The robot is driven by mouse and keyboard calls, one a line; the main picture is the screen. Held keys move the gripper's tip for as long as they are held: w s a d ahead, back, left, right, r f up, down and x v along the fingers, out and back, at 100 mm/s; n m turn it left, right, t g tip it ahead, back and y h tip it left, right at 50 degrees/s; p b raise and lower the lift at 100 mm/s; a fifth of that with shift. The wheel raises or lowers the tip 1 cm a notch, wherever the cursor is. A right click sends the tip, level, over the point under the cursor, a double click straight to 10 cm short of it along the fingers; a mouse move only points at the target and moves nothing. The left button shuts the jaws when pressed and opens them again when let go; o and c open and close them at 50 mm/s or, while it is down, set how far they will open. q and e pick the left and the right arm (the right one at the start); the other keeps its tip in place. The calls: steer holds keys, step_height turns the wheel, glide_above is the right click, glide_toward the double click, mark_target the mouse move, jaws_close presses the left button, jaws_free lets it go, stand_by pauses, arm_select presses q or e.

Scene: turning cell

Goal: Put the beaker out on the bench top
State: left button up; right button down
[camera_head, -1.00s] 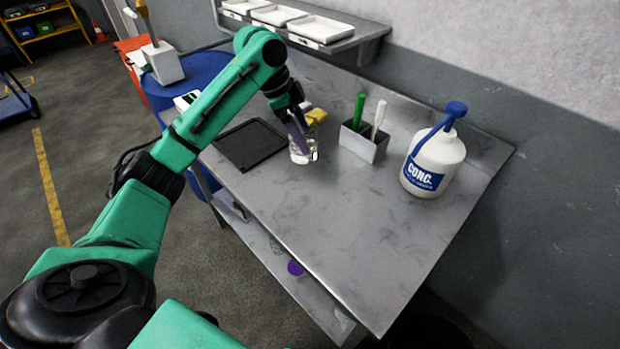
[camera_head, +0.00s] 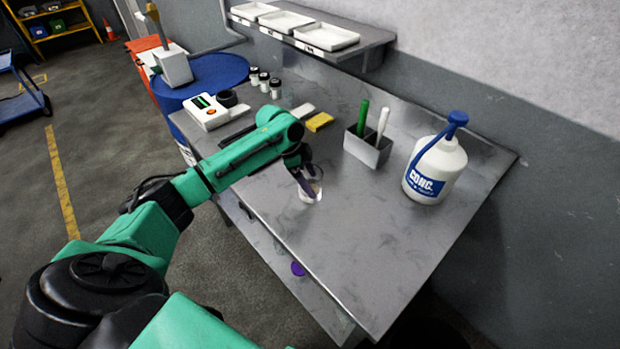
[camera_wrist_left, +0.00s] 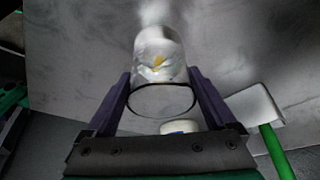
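The beaker (camera_head: 315,190) is clear, with white and a little yellow showing in it. It appears over the left front part of the grey bench top (camera_head: 350,245). My left gripper (camera_head: 306,181) has its purple fingers on the beaker. In the left wrist view the beaker (camera_wrist_left: 160,65) sits between the two fingers (camera_wrist_left: 160,82), its round rim towards the camera, and the fingers appear closed on its sides. I cannot tell whether its base touches the bench. My right gripper is not in view.
A grey holder (camera_head: 367,150) with green and white-handled tools and a white CONC. bottle (camera_head: 436,168) stand behind and right. A yellow sponge (camera_head: 319,122), small jars (camera_head: 264,82) and a white device (camera_head: 206,111) are farther back. The front right bench is clear.

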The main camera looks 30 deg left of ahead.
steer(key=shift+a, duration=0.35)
arm_select(q)
steer(key=b+v, duration=0.2)
steer(key=v, duration=1)
steer(key=shift+r, duration=0.15)
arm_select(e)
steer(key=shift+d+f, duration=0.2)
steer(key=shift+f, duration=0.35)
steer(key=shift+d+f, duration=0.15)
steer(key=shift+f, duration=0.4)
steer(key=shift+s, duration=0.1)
